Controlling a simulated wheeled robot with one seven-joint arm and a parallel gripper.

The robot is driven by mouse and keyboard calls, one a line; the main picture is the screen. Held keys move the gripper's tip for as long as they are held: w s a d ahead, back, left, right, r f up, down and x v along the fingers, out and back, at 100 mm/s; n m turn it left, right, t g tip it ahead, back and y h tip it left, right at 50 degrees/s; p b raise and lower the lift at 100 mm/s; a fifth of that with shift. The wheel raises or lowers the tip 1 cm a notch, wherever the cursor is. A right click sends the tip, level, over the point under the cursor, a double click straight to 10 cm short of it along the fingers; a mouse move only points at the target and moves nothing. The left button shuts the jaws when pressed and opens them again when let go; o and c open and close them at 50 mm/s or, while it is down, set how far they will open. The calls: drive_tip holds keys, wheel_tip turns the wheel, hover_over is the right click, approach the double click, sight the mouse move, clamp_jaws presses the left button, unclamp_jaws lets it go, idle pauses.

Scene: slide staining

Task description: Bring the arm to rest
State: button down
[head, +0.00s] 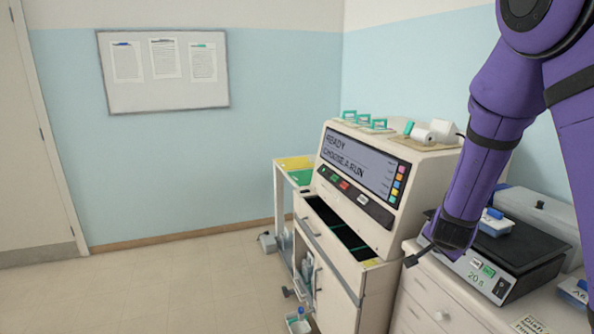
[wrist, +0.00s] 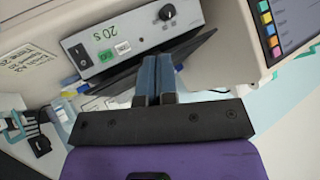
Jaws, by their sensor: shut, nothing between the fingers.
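My purple arm (head: 490,140) hangs down from the upper right in the head view, in front of the bench device. My gripper (wrist: 157,65) shows in the wrist view with its two grey-blue fingers together and nothing between them. In the head view the dark gripper end (head: 418,256) is beside the front left of the device, close to the staining machine's right side. Whether it touches anything cannot be told.
The staining machine (head: 372,225) has a screen reading "READY CHOOSE A RUN". The device with a dark top plate (head: 525,250) shows "20 S" and stands on a drawer cabinet (head: 425,300). A whiteboard (head: 165,93) hangs on the wall. The floor at left is clear.

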drive_tip(key=s+a+r+n+g+y, duration=0.1)
drive_tip(key=s+a+r+n+y, duration=0.2)
drive_tip(key=s+r, duration=0.4)
drive_tip(key=s+a+r+n+y, duration=0.25)
drive_tip(key=s+r, duration=0.25)
drive_tip(key=r, duration=0.4)
drive_tip(key=s+r+n+g, duration=0.1)
drive_tip(key=s+r+n, duration=0.2)
drive_tip(key=s, duration=0.6)
drive_tip(key=s+r+n+h, duration=0.1)
drive_tip(key=s+r+n, duration=0.2)
drive_tip(key=s, duration=0.7)
drive_tip(key=shift+s+a+r+g, duration=0.25)
drive_tip(key=shift+r+g, duration=0.15)
drive_tip(key=shift+r, duration=0.15)
